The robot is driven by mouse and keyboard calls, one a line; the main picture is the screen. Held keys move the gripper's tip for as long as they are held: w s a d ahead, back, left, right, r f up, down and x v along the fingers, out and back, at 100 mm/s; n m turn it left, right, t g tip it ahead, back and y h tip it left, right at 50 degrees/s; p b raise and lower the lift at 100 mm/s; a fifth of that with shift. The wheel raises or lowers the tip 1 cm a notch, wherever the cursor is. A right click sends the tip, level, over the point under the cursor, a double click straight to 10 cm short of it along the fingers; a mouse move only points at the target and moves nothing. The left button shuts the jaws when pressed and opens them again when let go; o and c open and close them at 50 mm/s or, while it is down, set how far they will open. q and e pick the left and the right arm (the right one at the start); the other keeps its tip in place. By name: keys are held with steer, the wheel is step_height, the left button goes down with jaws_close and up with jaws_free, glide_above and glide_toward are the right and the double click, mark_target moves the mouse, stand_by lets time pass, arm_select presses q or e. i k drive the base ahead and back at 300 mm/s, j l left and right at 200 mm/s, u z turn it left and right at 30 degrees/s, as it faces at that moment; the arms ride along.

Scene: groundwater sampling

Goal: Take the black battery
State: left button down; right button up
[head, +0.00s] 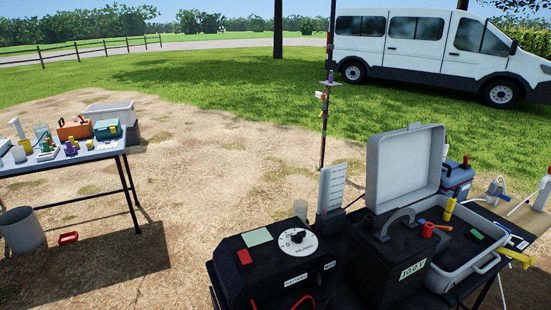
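The black battery (393,262) stands on the dark table at the lower right. It is a black box with a grey arched carry handle (397,219), a red terminal cap on top and a pale voltage label on its front. It stands close in front of the open grey case, partly overlapping it in the picture. Neither of my grippers shows in the head view, and nothing is seen holding the battery.
A black control box (272,262) with a white dial stands left of the battery. The open grey case (404,168) has its lid raised behind the battery. A blue box (457,178) and bottles stand farther right. A second table (62,162) with equipment is at left; bare ground lies between.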

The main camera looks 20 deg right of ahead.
mark_target(387, 263)
steer(key=z, duration=1.5)
